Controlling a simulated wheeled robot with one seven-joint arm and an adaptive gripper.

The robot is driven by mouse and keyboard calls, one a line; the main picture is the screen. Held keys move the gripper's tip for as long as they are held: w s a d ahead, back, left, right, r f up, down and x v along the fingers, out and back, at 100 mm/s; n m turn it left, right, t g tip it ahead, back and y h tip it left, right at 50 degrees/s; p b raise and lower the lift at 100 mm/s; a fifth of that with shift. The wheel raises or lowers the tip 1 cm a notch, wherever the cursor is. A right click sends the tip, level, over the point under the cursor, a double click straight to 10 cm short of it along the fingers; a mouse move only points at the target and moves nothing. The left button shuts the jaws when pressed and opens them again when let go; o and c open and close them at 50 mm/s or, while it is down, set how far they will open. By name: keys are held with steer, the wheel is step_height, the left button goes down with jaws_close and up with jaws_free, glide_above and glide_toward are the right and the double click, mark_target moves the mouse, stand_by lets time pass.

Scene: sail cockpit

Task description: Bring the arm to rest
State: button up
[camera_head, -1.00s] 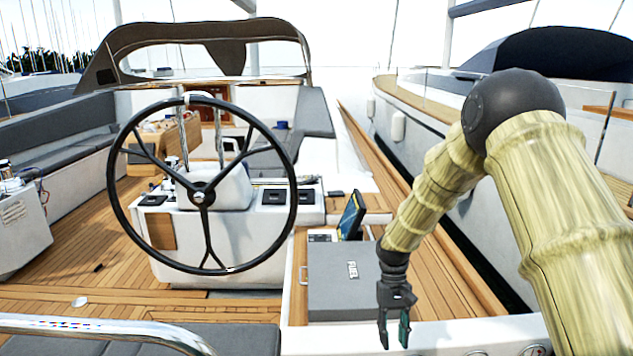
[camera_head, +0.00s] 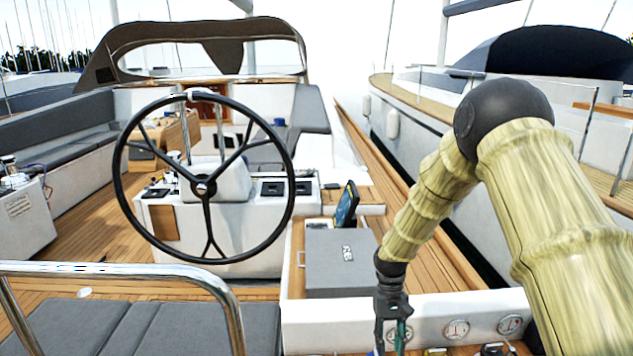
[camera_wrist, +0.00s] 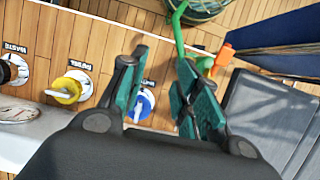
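My gripper (camera_head: 392,338) hangs at the lower end of my arm, right of centre in the head view. It points down in front of a white panel. In the wrist view my gripper (camera_wrist: 160,85) shows two teal-padded fingers standing apart, with nothing held between them. A blue valve cap (camera_wrist: 143,104) shows beyond the gap, partly hidden by the left finger. My arm is bent, with its dark elbow joint high at the right of the head view.
A chrome rail (camera_head: 130,270) and grey cushions (camera_head: 170,325) are at the lower left. The steering wheel (camera_head: 207,187) stands beyond. A grey box (camera_head: 335,262) lies behind my gripper. A yellow cap (camera_wrist: 64,90) and green hose (camera_wrist: 178,30) show in the wrist view.

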steer(key=s+f+t+b, duration=0.1)
steer(key=s+f+b, duration=0.2)
steer(key=s+f, duration=0.7)
steer(key=s+f+t+b, duration=0.15)
steer(key=s+f, duration=0.55)
steer(key=f, duration=0.7)
steer(key=s+d+f+b, duration=0.1)
steer(key=s+f+b, duration=0.1)
steer(key=s, duration=0.5)
steer(key=s+d+f+t+b, duration=0.1)
steer(key=s+f, duration=0.3)
steer(key=s, duration=0.4)
steer(key=s+d+f+m+b, duration=0.1)
steer(key=s+f+b, duration=0.2)
steer(key=s, duration=0.5)
steer(key=shift+d+f+t, duration=0.2)
steer(key=shift+d+t, duration=0.15)
steer(key=shift+d, duration=0.05)
